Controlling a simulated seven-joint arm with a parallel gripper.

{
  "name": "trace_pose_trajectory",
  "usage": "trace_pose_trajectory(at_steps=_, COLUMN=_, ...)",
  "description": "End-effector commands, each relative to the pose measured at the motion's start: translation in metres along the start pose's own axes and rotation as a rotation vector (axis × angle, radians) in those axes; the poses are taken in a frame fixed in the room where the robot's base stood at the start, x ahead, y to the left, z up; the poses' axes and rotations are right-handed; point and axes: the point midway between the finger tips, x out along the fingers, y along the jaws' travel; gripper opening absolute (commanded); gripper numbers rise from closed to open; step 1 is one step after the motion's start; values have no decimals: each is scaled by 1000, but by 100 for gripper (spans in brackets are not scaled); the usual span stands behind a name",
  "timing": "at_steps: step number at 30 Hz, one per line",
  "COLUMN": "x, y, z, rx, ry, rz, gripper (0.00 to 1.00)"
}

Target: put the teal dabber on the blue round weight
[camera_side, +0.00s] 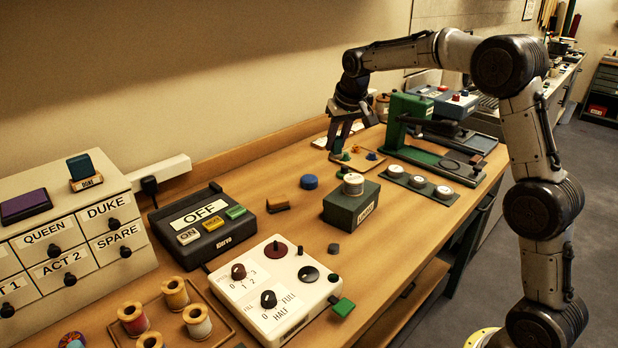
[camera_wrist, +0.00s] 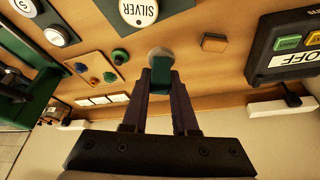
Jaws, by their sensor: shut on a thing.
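My gripper (camera_side: 340,146) hangs over the far part of the table, near a small tray of pegs. In the wrist view, my gripper (camera_wrist: 160,74) is shut on the teal dabber (camera_wrist: 161,66), whose teal body sits between the fingertips. A pale grey round end (camera_wrist: 160,52) shows just beyond it, seemingly part of the dabber. The blue round weight (camera_side: 309,182) lies on the bare wood in the side view, left of my gripper and apart from it. I cannot make out the weight in the wrist view; the dabber may hide it. The dabber is not clear in the side view.
A brown block (camera_side: 278,204) lies left of the weight. A green box with a silver-topped spool (camera_side: 350,210) stands right of it. The black switch box (camera_side: 204,225) is farther left. The peg tray (camera_side: 372,168) and green press (camera_side: 400,120) stand to the right.

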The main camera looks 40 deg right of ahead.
Motion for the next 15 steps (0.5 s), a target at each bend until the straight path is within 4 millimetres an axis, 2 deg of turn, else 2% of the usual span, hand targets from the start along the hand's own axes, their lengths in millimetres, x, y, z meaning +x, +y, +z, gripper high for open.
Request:
trace_pose_trajectory(at_steps=5, x=16, y=4, z=-13, rx=11, ry=0, rz=5, gripper=0)
trace_pose_trajectory(at_steps=15, x=66, y=-5, z=-59, rx=11, ry=0, rz=5, gripper=0)
